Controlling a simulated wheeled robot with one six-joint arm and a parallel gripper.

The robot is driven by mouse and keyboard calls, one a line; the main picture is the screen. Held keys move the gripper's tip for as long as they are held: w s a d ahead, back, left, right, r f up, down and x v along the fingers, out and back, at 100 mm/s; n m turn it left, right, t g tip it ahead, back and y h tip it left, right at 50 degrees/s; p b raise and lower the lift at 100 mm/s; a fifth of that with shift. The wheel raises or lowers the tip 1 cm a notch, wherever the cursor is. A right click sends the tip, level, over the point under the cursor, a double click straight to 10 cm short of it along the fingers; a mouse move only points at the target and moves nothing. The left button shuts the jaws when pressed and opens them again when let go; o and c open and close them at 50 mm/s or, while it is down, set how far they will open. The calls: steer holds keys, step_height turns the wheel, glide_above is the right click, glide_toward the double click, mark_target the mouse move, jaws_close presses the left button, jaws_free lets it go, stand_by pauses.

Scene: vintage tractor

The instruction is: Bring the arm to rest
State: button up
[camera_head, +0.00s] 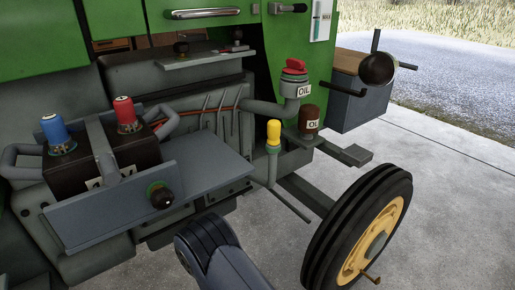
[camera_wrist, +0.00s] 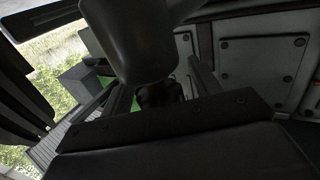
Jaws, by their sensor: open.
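My gripper (camera_wrist: 150,88) shows in the wrist view, with its two jaws apart on either side of the picture's middle. A large dark grey rounded shape (camera_wrist: 137,40) reaches down from the top, in line with the gap between the jaws. I cannot tell what it is or whether it touches them. In the head view a dark link of my arm (camera_head: 215,255) rises at the bottom centre, beside the tractor; the gripper itself is not seen there.
The green tractor's engine side has a battery (camera_head: 92,165) with blue and red caps, a grey shelf (camera_head: 190,180), a red oil cap (camera_head: 294,66) and a yellow-handled dipstick (camera_head: 273,132). The front wheel (camera_head: 360,230) stands at right. Concrete floor (camera_head: 455,200) is clear beyond it.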

steer(key=shift+d+r+m+h+p, duration=0.1)
steer(key=shift+m+h+p, duration=0.35)
steer(key=shift+m+h, duration=0.65)
steer(key=shift+d+m+h+p, duration=0.1)
steer(key=shift+m+h+p, duration=0.45)
steer(key=shift+h, duration=1.05)
steer(key=shift+d+m+g+h, duration=0.2)
steer(key=shift+m+g+h, duration=0.1)
steer(key=shift+m+h, duration=0.75)
steer(key=shift+h, duration=0.45)
steer(key=shift+d, duration=0.1)
